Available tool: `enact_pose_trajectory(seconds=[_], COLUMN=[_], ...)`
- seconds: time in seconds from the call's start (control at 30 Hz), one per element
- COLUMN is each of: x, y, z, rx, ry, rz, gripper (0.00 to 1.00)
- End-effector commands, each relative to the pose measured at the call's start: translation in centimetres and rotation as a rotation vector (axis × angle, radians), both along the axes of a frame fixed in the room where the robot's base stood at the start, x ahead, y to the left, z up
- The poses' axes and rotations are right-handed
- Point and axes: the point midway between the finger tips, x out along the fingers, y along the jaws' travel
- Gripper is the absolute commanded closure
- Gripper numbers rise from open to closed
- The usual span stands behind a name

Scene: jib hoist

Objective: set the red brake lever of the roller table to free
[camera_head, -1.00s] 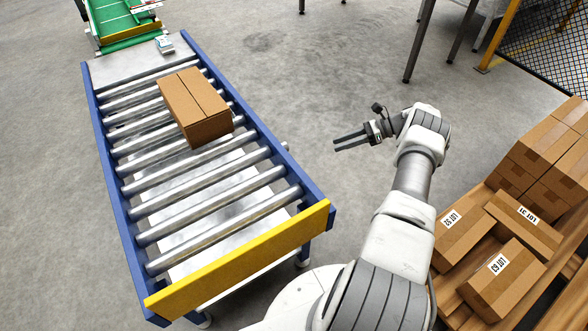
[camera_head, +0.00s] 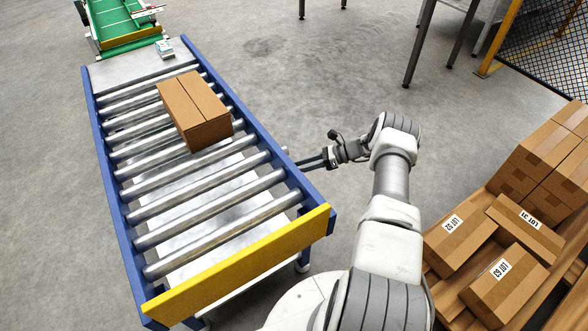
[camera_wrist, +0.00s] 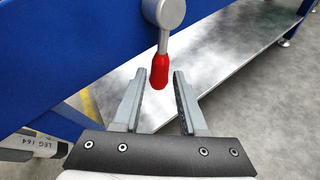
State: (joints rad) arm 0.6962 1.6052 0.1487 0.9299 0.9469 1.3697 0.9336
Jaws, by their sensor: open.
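The red brake lever (camera_wrist: 160,71) hangs down from a round grey pivot on the blue side rail of the roller table in the wrist view. Its red grip lies between and just beyond the tips of my gripper (camera_wrist: 158,76), which is open, with a finger on either side and a gap to each. In the head view my gripper (camera_head: 312,160) is close beside the right rail of the roller table (camera_head: 262,136). The lever's grip cannot be made out there.
A cardboard box (camera_head: 195,110) sits on the rollers. A yellow end stop (camera_head: 240,265) closes the table's near end. Boxes with lot labels stand on a wooden pallet (camera_head: 455,292) at the right. A green conveyor (camera_head: 118,22) is at the far left. Grey floor is clear beyond my arm.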

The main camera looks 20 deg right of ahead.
Motion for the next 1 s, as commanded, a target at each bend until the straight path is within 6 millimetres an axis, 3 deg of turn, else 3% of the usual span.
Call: enact_pose_trajectory(seconds=[0.2, 0.53, 0.57, 0.8, 1.0], x=[0.7, 0.8, 0.8, 0.8, 0.8], y=[2.0, 2.3, 2.3, 2.3, 2.3], z=[-0.9, -1.0, -1.0, -0.9, -0.9], rx=[0.0, 0.0, 0.0, 0.0, 0.0], ry=[0.0, 0.0, 0.0, 0.0, 0.0], rz=[0.0, 0.0, 0.0, 0.0, 0.0], gripper=[0.58, 0.58, 0.6, 1.0, 1.0])
